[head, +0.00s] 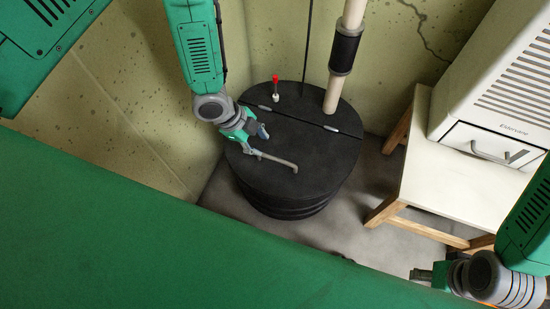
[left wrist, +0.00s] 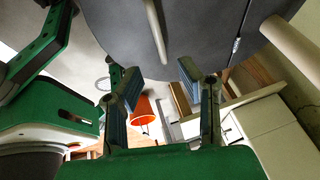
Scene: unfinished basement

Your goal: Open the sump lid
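The round black sump basin (head: 290,210) stands in the corner. Its dark lid (head: 318,150) lies flat and shut, with a hinged seam across it towards the back. A grey bar handle (head: 278,161) sits on the front part of the lid. My left gripper (head: 260,133) is over the lid, close behind the handle's left part. In the left wrist view its fingers (left wrist: 153,75) are apart with nothing between them, and the handle (left wrist: 157,30) shows beyond the tips. I cannot tell whether they touch. My right gripper (head: 420,275) is low at the right, away from the basin; its fingers are too small to judge.
A pale pipe (head: 332,88) with a black coupling rises from the lid's back part, beside a small red-topped fitting (head: 275,87). A white appliance (head: 500,90) stands on a wooden-legged table (head: 455,185) at the right. Walls are close behind and left of the basin.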

